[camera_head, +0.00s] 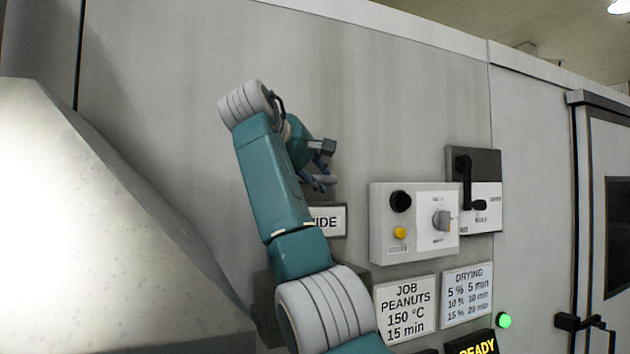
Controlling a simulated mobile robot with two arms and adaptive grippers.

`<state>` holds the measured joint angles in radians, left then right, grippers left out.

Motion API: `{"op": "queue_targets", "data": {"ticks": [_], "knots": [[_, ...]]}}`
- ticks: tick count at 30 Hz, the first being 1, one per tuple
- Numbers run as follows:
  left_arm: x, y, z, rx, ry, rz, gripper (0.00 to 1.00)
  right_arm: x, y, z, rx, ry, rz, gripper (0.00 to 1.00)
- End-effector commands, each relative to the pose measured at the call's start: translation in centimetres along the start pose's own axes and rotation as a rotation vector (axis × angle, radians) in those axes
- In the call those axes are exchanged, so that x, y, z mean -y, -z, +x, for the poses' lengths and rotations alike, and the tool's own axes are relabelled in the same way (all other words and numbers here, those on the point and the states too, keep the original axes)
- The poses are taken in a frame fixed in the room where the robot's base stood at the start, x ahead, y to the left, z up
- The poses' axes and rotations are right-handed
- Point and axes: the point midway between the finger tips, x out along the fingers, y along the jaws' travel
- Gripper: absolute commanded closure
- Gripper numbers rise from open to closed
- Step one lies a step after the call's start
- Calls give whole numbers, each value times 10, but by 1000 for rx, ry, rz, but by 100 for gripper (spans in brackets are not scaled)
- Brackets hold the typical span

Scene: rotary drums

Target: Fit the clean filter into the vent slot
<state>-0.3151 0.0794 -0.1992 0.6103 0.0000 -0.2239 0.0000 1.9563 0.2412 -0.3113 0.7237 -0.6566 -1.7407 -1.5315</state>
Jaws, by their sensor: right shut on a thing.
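My teal and grey right arm rises from the bottom middle and bends in front of the grey wall panel. My right gripper (322,168) is at its upper end, close to the panel, to the left of the control box. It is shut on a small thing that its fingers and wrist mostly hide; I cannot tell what. I cannot make out a clean filter or a vent slot. My left gripper is not in view.
A partly covered sign (328,221) ends in "IDE". To the right are a control box (389,240), a black lever (464,180), job (406,312) and drying (467,296) signs, a green lamp (504,320) and a door (607,150). A pale sloped housing (80,230) fills the left.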

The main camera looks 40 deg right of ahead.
Motion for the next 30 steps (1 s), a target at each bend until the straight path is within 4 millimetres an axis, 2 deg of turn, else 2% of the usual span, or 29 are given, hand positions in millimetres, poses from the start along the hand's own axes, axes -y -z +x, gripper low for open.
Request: {"op": "queue_targets", "data": {"ticks": [2,5,8,12,15,19,25,30], "knots": [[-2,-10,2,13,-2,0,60,1,1,0,0,-5,0,100],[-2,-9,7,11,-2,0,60,2,1,-1,1,-15,3,100],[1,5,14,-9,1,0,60,5,1,-1,1,-27,7,100],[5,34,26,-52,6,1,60,16,6,4,2,-26,7,100],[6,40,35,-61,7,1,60,25,10,8,2,-26,6,100],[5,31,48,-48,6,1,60,36,16,13,2,-26,6,100],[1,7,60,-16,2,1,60,48,21,18,2,-26,6,100],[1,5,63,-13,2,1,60,50,22,19,2,-27,6,100]]}}
